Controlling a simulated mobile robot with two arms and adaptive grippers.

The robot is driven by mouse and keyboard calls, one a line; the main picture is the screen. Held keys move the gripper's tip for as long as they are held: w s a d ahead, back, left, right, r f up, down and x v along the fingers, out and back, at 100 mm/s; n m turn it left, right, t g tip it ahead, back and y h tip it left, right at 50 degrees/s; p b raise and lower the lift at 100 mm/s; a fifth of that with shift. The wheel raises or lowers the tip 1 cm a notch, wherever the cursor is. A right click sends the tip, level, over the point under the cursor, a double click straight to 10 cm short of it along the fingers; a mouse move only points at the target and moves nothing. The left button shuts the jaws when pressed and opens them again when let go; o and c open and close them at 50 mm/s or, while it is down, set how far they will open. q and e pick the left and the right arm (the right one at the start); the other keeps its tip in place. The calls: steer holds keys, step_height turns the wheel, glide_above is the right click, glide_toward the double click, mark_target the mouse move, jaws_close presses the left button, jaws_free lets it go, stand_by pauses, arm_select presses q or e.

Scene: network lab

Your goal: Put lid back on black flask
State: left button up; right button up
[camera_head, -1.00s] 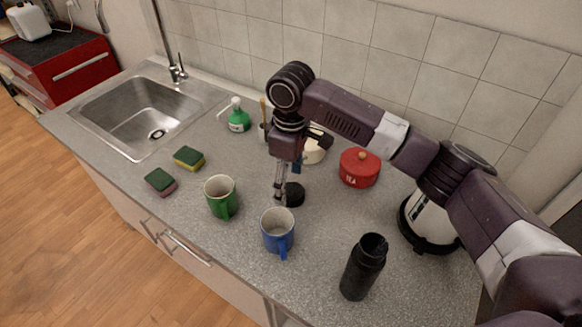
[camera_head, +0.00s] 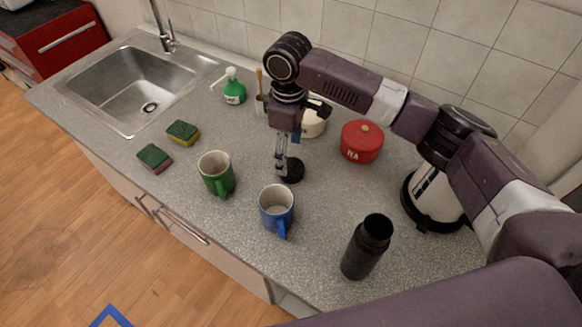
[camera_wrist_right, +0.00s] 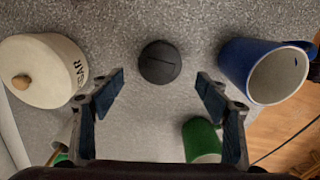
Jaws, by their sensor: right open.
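The black flask (camera_head: 366,250) stands upright and uncapped near the front right of the counter. Its round black lid (camera_head: 293,170) lies on the counter behind the blue mug. My right gripper (camera_head: 282,176) points down right by the lid, its fingers partly in front of it. In the right wrist view the lid (camera_wrist_right: 160,62) lies beyond the two spread fingertips, roughly centred between them, and nothing is held. My right gripper (camera_wrist_right: 160,82) is open. My left gripper is not in view; a purple arm link of mine crosses the bottom right of the head view.
A blue mug (camera_head: 276,209) and a green mug (camera_head: 216,173) stand close to the lid. A red tea pot (camera_head: 362,141), a cream sugar pot (camera_wrist_right: 38,72) and a kettle (camera_head: 432,205) stand behind. Sponges (camera_head: 183,132) lie by the sink (camera_head: 135,85). Counter between flask and lid is clear.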

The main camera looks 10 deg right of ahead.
mark_target(290, 166)
step_height(290, 166, down, 4)
steer(key=shift+s+d+r+p, duration=0.1)
steer(key=shift+d+p, duration=0.05)
steer(key=shift+p, duration=0.95)
steer(key=shift+f, duration=0.6)
steer(key=shift+c, duration=0.4)
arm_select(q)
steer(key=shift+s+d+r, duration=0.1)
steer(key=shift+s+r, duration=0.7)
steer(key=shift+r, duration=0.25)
arm_select(e)
steer(key=c, duration=1.1)
steer(key=shift+c, duration=0.2)
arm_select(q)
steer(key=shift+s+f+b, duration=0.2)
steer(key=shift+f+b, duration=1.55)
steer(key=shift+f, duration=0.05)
arm_select(e)
step_height(290, 166, up, 20)
